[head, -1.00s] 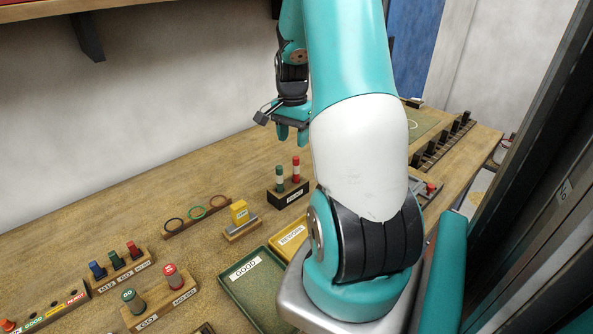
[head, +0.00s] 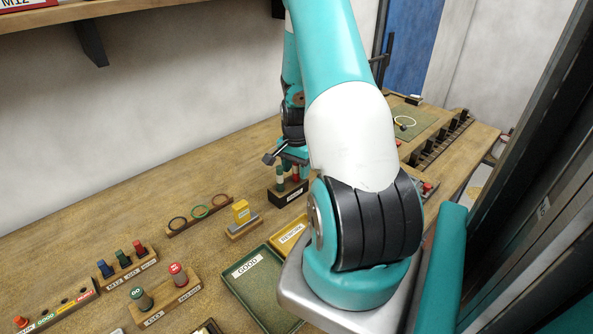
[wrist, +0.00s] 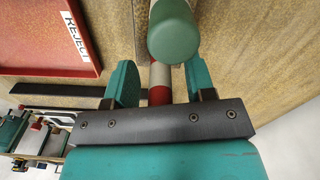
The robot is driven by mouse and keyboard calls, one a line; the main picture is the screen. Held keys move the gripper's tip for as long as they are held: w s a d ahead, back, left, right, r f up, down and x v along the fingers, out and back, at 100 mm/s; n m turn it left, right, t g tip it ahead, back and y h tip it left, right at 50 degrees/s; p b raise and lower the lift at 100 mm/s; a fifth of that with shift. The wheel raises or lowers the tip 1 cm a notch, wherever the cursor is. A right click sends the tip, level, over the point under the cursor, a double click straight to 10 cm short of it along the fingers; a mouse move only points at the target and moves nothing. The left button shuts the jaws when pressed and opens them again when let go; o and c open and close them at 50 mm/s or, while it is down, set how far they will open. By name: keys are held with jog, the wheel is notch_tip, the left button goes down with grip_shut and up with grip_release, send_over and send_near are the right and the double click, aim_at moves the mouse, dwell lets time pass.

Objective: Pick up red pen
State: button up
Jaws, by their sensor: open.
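The red pen (head: 295,177) stands in a black block (head: 288,195) beside a green-topped pen (head: 281,183). My gripper (head: 294,160) is low over the block in the head view and hides part of the red pen. In the wrist view, my gripper (wrist: 161,82) is open, with one teal finger on each side of a red and white pen (wrist: 159,96). A green rounded cap (wrist: 173,30) is just beyond and partly covers that pen. I cannot tell whether the fingers touch it.
A red REJECT tray (wrist: 40,40) is at upper left in the wrist view. In the head view, a yellow stand (head: 241,212), a ring rack (head: 200,213), a green GOOD tray (head: 256,300) and a yellow REWORK tray (head: 288,240) are nearby. Bare wood lies behind the ring rack.

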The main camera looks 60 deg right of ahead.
jog(key=shift+c, duration=0.2)
grip_shut()
jog(key=shift+r, duration=0.15)
